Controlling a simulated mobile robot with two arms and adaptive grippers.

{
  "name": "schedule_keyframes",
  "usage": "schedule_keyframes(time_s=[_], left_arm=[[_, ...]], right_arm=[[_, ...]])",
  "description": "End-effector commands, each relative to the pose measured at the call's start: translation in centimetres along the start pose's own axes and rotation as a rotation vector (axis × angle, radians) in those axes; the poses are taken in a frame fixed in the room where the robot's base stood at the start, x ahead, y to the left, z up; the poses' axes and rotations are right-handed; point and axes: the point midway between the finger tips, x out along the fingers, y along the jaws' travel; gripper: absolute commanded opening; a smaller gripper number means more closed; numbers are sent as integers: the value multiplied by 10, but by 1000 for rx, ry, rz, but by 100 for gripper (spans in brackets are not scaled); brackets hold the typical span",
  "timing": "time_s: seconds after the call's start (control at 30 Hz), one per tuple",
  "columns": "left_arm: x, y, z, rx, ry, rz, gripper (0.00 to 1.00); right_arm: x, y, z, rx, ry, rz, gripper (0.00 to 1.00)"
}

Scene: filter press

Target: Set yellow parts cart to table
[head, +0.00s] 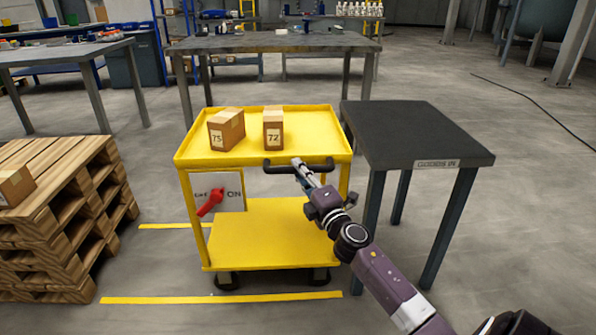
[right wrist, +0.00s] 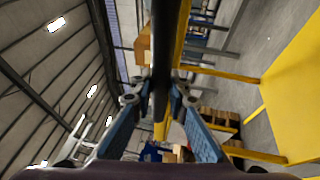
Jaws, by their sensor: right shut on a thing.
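The yellow parts cart (head: 255,235) stands upright in the middle of the head view, with two cardboard boxes marked 75 (head: 226,130) and 72 (head: 273,128) on its top tray. A black handle (head: 318,167) runs along its near edge; it also crosses the right wrist view as a dark bar (right wrist: 162,50). My right gripper (head: 297,163) is shut on this handle, its blue fingers (right wrist: 161,97) on either side. A dark table (head: 415,130) labelled GOODS IN stands close at the cart's right. My left gripper is not in view.
Yellow floor lines (head: 220,298) lie around the cart. Stacked wooden pallets (head: 75,215) stand at the left. A long workbench (head: 275,42) stands behind. Floor in front is clear.

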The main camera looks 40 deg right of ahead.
Motion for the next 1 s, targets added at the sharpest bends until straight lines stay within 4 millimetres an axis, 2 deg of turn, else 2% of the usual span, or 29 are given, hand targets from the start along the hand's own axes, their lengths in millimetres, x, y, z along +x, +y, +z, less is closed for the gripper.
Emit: schedule_keyframes(time_s=[0.03,0.2,0.57,0.73,1.0], left_arm=[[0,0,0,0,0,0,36],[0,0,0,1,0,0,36],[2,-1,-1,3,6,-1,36],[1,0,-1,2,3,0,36],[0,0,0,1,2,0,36]], right_arm=[[-1,-2,4,-2,-8,-4,17],[0,-1,3,-2,-6,-3,33],[-6,-2,2,-1,-4,-3,33],[-29,-2,2,-1,-4,-5,33],[-83,-3,2,1,-6,-6,33]])
